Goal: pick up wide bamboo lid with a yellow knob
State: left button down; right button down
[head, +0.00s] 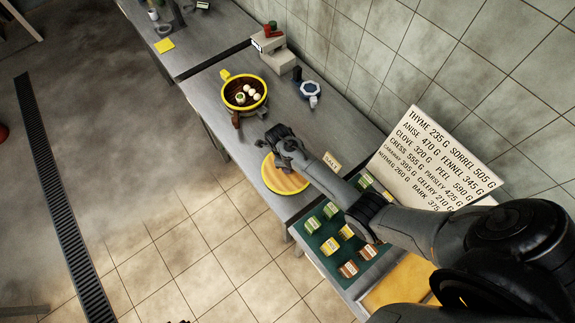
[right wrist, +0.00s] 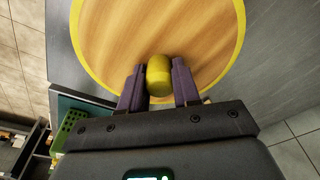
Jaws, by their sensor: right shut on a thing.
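The wide bamboo lid (head: 287,182) is a round wooden disc with a yellow rim, at the counter's front edge in the head view. It fills the upper part of the right wrist view (right wrist: 155,35). Its yellow knob (right wrist: 158,76) sits between the two fingers of my right gripper (right wrist: 159,84), which is shut on it. In the head view my right gripper (head: 284,156) is over the lid and hides its upper part and the knob. I cannot tell whether the lid touches the counter. My left gripper is not in view.
A yellow-rimmed steamer (head: 262,108) with pale buns stands farther along the grey counter (head: 315,120). A blue-and-white device (head: 310,92) and a grey box (head: 273,54) are near the wall. A green tray (head: 318,237) with several small boxes and a lettered sign (head: 433,160) lie to the right.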

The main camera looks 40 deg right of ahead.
notch_tip(320, 180, up, 28)
jog(key=p, duration=1)
jog(key=c, duration=1.4)
grip_release()
jog(key=c, duration=0.4)
grip_shut()
